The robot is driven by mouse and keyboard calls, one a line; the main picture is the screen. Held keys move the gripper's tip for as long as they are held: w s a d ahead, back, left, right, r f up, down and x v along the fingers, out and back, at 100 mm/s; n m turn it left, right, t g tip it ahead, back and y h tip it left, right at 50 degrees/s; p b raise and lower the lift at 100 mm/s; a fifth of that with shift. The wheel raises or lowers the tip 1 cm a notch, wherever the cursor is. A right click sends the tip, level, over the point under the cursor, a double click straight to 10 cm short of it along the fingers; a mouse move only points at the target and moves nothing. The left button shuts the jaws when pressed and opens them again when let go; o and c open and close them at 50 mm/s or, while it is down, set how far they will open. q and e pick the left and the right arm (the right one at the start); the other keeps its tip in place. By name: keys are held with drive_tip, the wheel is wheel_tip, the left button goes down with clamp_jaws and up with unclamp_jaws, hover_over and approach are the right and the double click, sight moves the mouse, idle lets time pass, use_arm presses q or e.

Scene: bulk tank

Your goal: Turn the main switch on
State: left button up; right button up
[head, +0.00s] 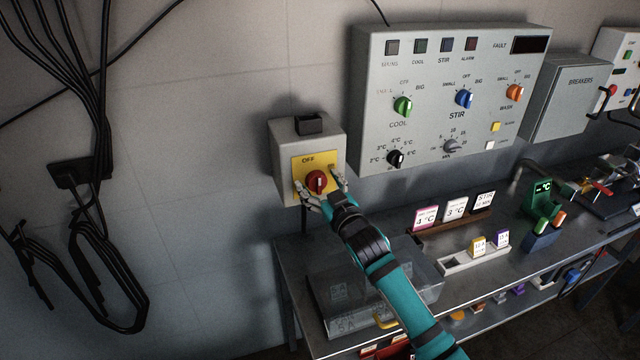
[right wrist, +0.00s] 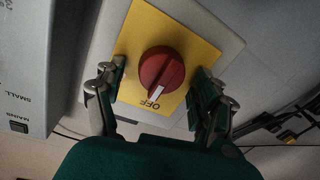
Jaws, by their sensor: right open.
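The main switch is a grey wall box (head: 287,150) with a yellow plate and a red rotary knob (head: 317,181). In the head view the word OFF shows at the top of the plate. In the right wrist view the red knob (right wrist: 162,73) has a white mark pointing at the word OFF. My right gripper (head: 322,186) is open, with one finger on each side of the knob. In the right wrist view gaps show between the knob and both fingers of the right gripper (right wrist: 160,88). My left gripper is not in view.
A control panel (head: 440,100) with colored knobs hangs right of the switch, then a breakers box (head: 568,97). Below is a metal bench (head: 292,262) with a clear cover (head: 345,290), cards and small devices. Black cables (head: 100,250) hang on the left wall.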

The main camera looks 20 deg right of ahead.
drive_tip(key=c, duration=1.2)
drive_tip(key=shift+o, duration=0.2)
drive_tip(key=m+p, duration=0.1)
drive_tip(key=m, duration=0.3)
drive_tip(key=shift+d+m, duration=0.1)
drive_tip(key=shift+m, duration=0.3)
drive_tip(key=m+t+p, duration=0.1)
drive_tip(key=m, duration=0.4)
drive_tip(key=shift+f+h, duration=0.1)
drive_tip(key=shift+h, duration=0.2)
drive_tip(key=m+p, duration=0.1)
drive_tip(key=m, duration=0.3)
drive_tip(key=shift+f+m, duration=0.1)
drive_tip(key=shift+m, duration=0.3)
drive_tip(key=shift+d+f+m+h+p, duration=0.1)
drive_tip(key=shift+m+h+p, duration=0.4)
drive_tip(key=shift+m, duration=1.7)
